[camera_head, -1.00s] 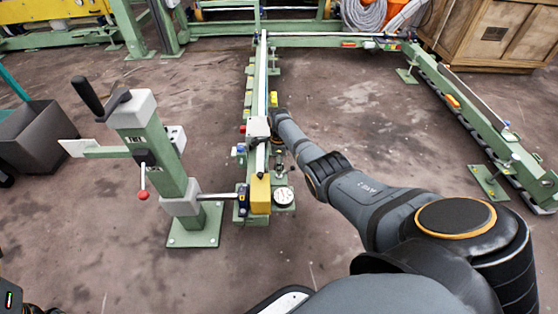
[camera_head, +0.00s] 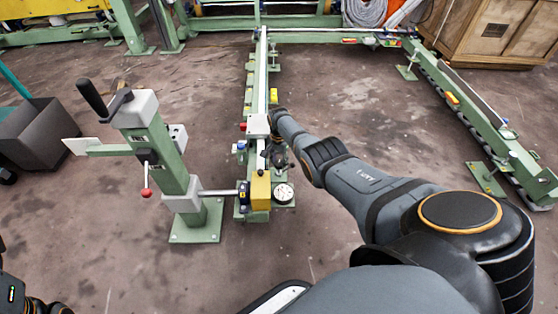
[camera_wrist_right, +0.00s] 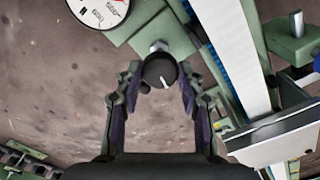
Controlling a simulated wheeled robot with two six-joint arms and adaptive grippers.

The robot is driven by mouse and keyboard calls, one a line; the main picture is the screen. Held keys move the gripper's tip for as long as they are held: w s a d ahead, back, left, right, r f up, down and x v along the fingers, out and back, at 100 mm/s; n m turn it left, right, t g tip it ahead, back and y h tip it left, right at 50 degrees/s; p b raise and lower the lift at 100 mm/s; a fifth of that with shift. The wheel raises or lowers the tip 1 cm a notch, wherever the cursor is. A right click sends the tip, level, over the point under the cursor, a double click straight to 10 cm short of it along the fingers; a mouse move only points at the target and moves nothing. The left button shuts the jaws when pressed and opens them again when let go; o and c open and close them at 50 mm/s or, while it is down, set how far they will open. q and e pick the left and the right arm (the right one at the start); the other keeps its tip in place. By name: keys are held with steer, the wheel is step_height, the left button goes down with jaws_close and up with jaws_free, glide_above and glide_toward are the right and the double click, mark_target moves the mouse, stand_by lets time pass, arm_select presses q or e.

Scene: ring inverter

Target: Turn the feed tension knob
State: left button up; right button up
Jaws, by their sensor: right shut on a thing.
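The feed tension knob (camera_wrist_right: 160,72) is a small round black knob with a white pointer line, seen in the right wrist view on a green bracket beside the rail. My right gripper (camera_wrist_right: 158,80) has one finger on each side of the knob and is shut on it. In the head view my right gripper (camera_head: 276,157) is a dark shape beside the green rail, just above the gauge, and the knob is hidden there. My left gripper's fingers do not show; only a dark part of my left arm is at the lower left edge.
A white dial gauge (camera_head: 283,192) sits close by the gripper, also in the wrist view (camera_wrist_right: 98,8). A yellow block (camera_head: 260,188) is beside it. A green post with a black crank (camera_head: 90,97) stands left.

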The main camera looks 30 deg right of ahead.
steer(key=n, duration=0.5)
steer(key=shift+n, duration=0.3)
steer(key=n, duration=1.2)
steer(key=shift+n, duration=0.3)
steer(key=n, duration=0.5)
steer(key=shift+n, duration=0.6)
steer(key=o, duration=1.2)
steer(key=shift+r, duration=0.1)
